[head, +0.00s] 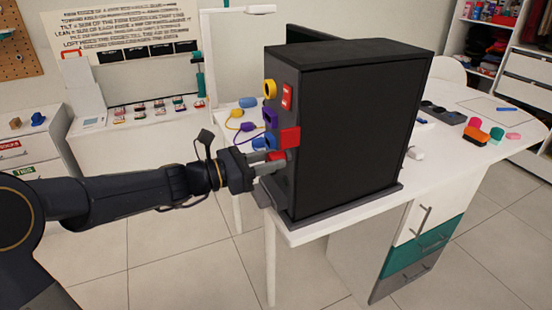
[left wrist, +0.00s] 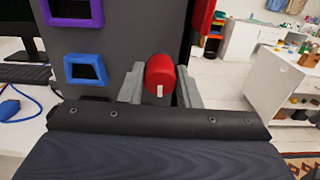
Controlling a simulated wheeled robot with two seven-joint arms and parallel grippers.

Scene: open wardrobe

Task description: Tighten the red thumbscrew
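The red thumbscrew (left wrist: 160,76) is a round red knob with a small white mark low on its face, seen in the left wrist view. In the head view a red piece of it (head: 278,156) shows at the fingertips, low on the narrow side of the dark computer case (head: 350,130). My left gripper (head: 268,162) is at the knob. Its grey fingers (left wrist: 160,88) stand on either side of the knob, with narrow gaps that suggest it is open around it. My right gripper is not in view.
The case stands upright on a white table (head: 300,232). Above the gripper its side carries a red block (head: 289,138), a purple frame (head: 270,118) and a yellow ring (head: 270,89). Coloured plugs on cables (head: 240,120) lie left of the case.

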